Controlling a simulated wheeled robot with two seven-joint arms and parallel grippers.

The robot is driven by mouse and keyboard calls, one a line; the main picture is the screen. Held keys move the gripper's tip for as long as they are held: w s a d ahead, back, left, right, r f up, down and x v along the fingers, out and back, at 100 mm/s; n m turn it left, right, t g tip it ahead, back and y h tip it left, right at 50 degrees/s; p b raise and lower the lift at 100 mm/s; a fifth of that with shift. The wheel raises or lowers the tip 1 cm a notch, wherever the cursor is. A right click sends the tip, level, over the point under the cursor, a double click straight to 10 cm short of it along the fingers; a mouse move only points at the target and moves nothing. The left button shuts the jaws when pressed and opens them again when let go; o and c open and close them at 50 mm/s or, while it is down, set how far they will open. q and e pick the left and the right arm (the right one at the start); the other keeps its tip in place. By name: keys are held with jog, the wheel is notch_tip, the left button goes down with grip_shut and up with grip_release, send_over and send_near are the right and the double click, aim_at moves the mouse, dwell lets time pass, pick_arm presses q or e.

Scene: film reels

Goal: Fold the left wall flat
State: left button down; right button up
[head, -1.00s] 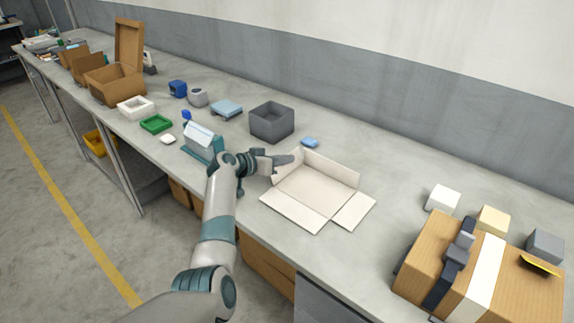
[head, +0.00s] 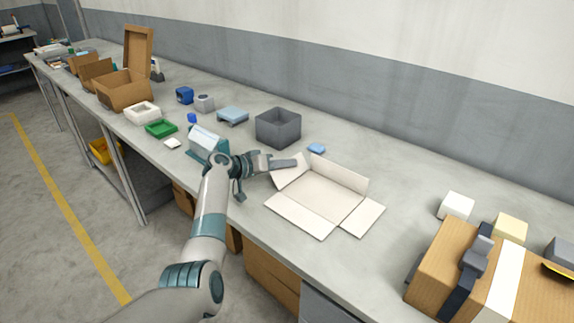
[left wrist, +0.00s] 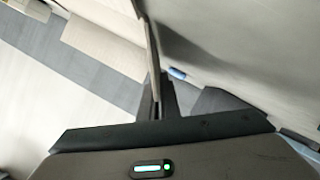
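The pale open carton (head: 319,195) lies on the bench with its front flap (head: 300,216) and right flap (head: 362,218) spread flat. Its back wall (head: 340,174) stands up. Its left wall (head: 287,177) is raised and tilted, partly hidden by my gripper. My left gripper (head: 295,163) is at the upper part of that wall, pointing right. In the left wrist view, a thin pale panel edge (left wrist: 150,45) runs down between the close-set fingers (left wrist: 160,95), which look shut on it. My right gripper is not in view.
A grey bin (head: 278,128) and a small blue item (head: 317,149) stand just behind the carton. A teal-and-white holder (head: 207,143) is close to my left wrist. A taped brown box (head: 480,270) is at right. Bench between carton and box is clear.

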pick_arm(q)
jog(key=c, duration=2)
grip_release()
jog(key=shift+a, duration=0.15)
